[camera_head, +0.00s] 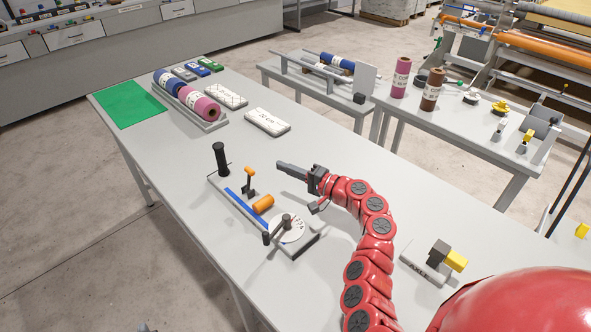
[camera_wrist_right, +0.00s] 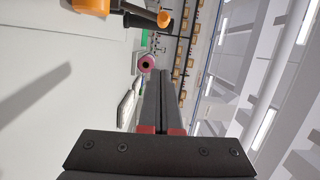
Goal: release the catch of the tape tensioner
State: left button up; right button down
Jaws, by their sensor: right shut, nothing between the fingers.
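The tape tensioner (camera_head: 240,205) is a grey plate on the table with a blue strip. It carries a black upright handle (camera_head: 221,160), an orange roller (camera_head: 263,204), a white dial (camera_head: 288,229) with a dark crank, and a small dark lever with an orange top (camera_head: 249,172), which looks like the catch. My right gripper (camera_head: 281,165) is shut and empty, above the table to the right of that lever and apart from it. In the right wrist view its fingers (camera_wrist_right: 164,85) lie together, with an orange-ended dark part (camera_wrist_right: 163,18) above. My left gripper is not seen.
A small block with a yellow part (camera_head: 456,260) stands to the right of my right arm. White labelled boxes (camera_head: 267,122), a tray of rolls (camera_head: 215,123) and a green mat (camera_head: 130,104) lie farther back. The table's left front edge runs close to the tensioner.

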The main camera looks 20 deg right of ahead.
aim_at(249, 180)
jog(key=a+p, duration=0.1)
jog(key=a, duration=0.1)
jog(key=w+a+p, duration=0.1)
jog(key=a, duration=0.1)
jog(key=a+p, duration=0.1)
jog(key=a, duration=0.1)
jog(key=shift+w+f, duration=0.1)
jog(key=shift+w, duration=0.25)
